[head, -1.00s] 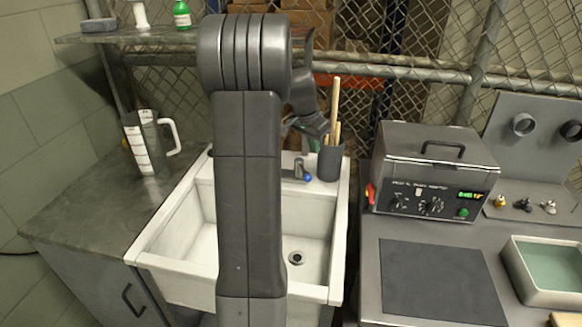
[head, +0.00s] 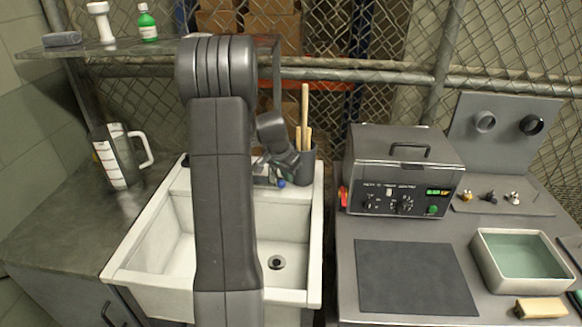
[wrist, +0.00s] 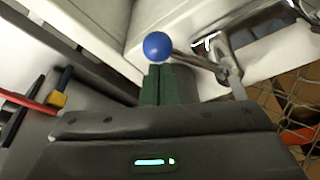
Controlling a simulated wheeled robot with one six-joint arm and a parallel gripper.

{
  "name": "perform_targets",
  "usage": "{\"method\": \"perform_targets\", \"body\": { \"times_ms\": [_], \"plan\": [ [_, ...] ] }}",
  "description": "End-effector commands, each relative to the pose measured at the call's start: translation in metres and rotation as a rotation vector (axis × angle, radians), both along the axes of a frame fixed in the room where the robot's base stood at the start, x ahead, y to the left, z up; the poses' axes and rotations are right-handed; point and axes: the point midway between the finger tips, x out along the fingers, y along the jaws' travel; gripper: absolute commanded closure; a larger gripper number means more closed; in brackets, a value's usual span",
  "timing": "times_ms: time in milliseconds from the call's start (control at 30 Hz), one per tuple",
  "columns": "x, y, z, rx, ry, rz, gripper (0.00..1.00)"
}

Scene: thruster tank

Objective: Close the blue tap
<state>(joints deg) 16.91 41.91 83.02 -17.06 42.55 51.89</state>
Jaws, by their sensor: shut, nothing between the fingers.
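The blue tap has a round blue knob (wrist: 158,46) on a thin metal lever. The lever runs right to the metal tap body (wrist: 228,66) in the wrist view. The knob (head: 281,183) also shows at the back rim of the sink in the head view. My gripper (wrist: 158,72) has its green fingers together and empty, with the tips right at the knob. I cannot tell whether they touch it. In the head view my gripper (head: 274,172) is low over the tap and hides most of its body.
The white sink (head: 285,232) lies below, with a dark cup of wooden sticks (head: 306,166) close right of the tap. A grey lidded machine (head: 404,172) stands farther right. A measuring jug (head: 114,160) stands on the left counter. A wire fence is behind.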

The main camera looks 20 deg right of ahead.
Motion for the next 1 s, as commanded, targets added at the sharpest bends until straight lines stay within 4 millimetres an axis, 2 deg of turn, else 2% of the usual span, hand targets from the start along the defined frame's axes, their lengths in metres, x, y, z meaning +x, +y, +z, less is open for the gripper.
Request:
{"method": "perform_targets", "body": {
  "times_ms": [167,567,800,1000],
  "plan": [
    [-0.005,0.007,0.001,0.000,0.002,-0.001,1.00],
    [-0.005,0.009,-0.001,-0.001,0.001,-0.013,1.00],
    [-0.006,0.021,-0.004,0.000,-0.001,-0.112,1.00],
    [-0.006,0.028,0.000,0.000,0.000,-0.116,1.00]
  ]
}}
